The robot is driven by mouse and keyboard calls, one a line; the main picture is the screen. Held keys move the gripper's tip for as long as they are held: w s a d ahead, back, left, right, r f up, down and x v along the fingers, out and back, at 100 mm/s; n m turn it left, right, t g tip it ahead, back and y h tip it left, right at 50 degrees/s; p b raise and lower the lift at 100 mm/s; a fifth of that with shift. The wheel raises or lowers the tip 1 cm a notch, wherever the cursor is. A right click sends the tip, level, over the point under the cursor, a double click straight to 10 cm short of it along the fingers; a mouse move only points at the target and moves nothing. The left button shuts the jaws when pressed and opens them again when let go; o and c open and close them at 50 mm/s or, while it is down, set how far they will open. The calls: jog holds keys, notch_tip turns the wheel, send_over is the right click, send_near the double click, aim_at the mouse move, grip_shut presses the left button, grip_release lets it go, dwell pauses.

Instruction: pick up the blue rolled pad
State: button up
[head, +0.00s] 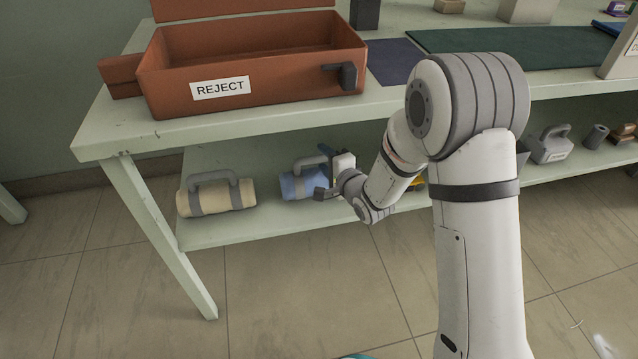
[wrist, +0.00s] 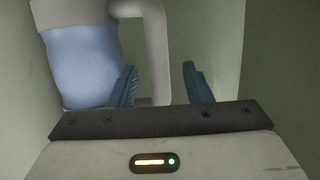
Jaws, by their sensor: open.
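The blue rolled pad (head: 291,186) lies on the lower shelf in the head view, with grey straps and a grey handle (head: 311,162) on top. Its right part is hidden behind my gripper (head: 327,178). In the wrist view the pad (wrist: 80,62) fills the upper left, and its grey handle (wrist: 158,45) loops to the right. My gripper (wrist: 157,85) is open there, with its two blue fingers apart. The handle's outer bar appears in the gap between the fingers in the picture; whether it is actually between them in depth, I cannot tell.
A cream rolled pad (head: 216,197) with a grey handle lies to the left on the same shelf (head: 250,229). The tabletop (head: 112,124) with the orange REJECT box (head: 285,85) is above. Grey items, such as a handled block (head: 549,147), stand further right.

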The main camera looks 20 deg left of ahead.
jog(key=shift+x, duration=0.85)
jog(key=shift+c, duration=0.4)
grip_shut()
